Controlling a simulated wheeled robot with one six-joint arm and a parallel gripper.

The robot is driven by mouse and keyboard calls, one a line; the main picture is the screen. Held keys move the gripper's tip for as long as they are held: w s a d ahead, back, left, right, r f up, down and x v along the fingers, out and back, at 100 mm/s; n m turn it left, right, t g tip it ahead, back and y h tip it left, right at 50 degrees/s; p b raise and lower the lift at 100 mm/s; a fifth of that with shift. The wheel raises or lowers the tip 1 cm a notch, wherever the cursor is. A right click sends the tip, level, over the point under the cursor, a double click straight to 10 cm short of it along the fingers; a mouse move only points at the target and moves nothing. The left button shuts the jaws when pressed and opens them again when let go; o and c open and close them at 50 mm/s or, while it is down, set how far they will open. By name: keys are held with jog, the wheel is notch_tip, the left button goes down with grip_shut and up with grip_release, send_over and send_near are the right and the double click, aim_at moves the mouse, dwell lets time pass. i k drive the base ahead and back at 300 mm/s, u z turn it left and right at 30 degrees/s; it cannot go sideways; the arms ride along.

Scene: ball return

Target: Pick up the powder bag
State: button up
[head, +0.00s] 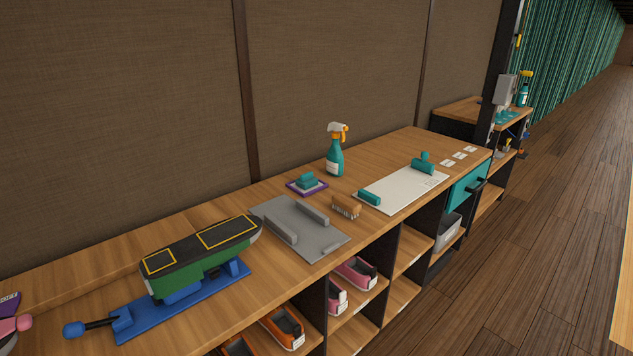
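I cannot tell for sure which thing is the powder bag. One small teal lump (307,179) lies on a purple-edged pad (293,187) near the middle of the wooden counter. Another teal piece (424,164) with a raised knob on top sits at the far end of a white mat (400,187). A teal block (369,198) lies at that mat's near end. All are small in the head view. My gripper is not in view.
A teal spray bottle (335,158) stands behind the mat; a brush (346,207) lies in front. A grey tray (285,232) and a green-and-black device on a blue base (190,304) occupy the nearer counter. Cubbies below hold shoes (356,272). The floor (540,220) at right is clear.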

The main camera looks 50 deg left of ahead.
aim_at(307, 181)
jog(key=u, duration=0.1)
jog(key=i, duration=1.6)
jog(key=u, duration=0.65)
jog(key=i, duration=0.95)
jog(key=u, duration=1.6)
jog(key=i, duration=0.7)
jog(key=u, duration=0.75)
